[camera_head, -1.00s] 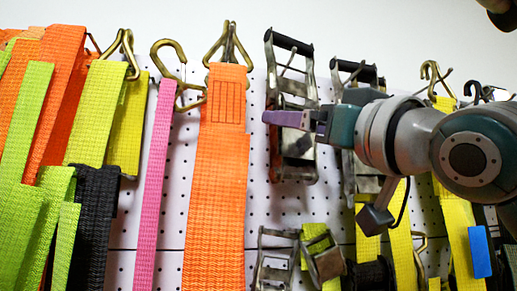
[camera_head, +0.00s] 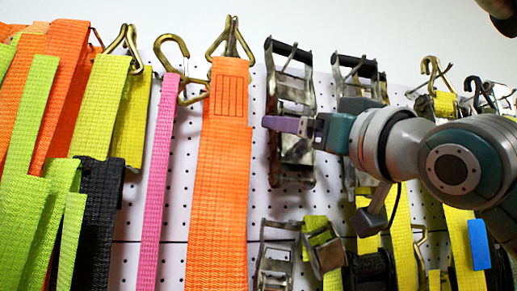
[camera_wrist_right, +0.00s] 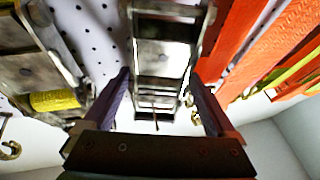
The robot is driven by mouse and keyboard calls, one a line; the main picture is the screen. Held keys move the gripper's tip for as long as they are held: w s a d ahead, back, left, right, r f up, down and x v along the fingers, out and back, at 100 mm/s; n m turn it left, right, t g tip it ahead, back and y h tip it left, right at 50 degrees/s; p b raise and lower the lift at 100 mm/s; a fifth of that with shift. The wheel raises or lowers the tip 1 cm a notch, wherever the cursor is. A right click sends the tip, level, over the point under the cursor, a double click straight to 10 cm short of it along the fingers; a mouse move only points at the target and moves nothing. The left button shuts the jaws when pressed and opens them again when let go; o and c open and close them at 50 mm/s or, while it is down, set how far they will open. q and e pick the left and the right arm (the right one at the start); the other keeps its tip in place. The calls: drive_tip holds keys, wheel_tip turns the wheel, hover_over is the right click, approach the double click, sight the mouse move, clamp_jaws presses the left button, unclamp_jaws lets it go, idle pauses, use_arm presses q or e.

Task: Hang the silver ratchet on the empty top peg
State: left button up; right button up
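A silver ratchet (camera_head: 292,150) with a black handle bar at its top hangs upright against the white pegboard, right of the wide orange strap. A thin peg (camera_head: 291,56) shows within its upper frame. My right gripper (camera_head: 272,123) comes in from the right, with its purple fingers across the ratchet's middle. In the right wrist view, the spread fingers (camera_wrist_right: 162,82) stand on either side of the ratchet (camera_wrist_right: 162,50), with narrow gaps visible; the peg (camera_wrist_right: 155,118) shows near its end.
Another ratchet (camera_head: 358,70) hangs just right, partly behind my right arm. A smaller ratchet (camera_head: 274,262) hangs below. An orange strap (camera_head: 220,170) and a pink strap (camera_head: 157,170) hang left. Yellow straps (camera_head: 403,240) hang below my arm.

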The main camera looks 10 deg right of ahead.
drive_tip(key=shift+o, duration=0.6)
drive_tip(key=shift+r, duration=0.1)
drive_tip(key=shift+f, duration=0.2)
drive_tip(key=b+v, duration=0.3)
drive_tip(key=v, duration=0.7)
drive_tip(key=s+d+f+m+g+h+p, duration=0.2)
drive_tip(key=f+g+h+p, duration=0.45)
drive_tip(key=f, duration=1.35)
drive_tip(key=s+f+g+p, duration=0.2)
drive_tip(key=s+f+g, duration=0.3)
drive_tip(key=s, duration=0.4)
drive_tip(key=s+f+g+p, duration=0.2)
drive_tip(key=s+f+g, duration=0.4)
drive_tip(key=s, duration=0.4)
drive_tip(key=shift+f+n, duration=0.3)
drive_tip(key=shift+f, duration=0.4)
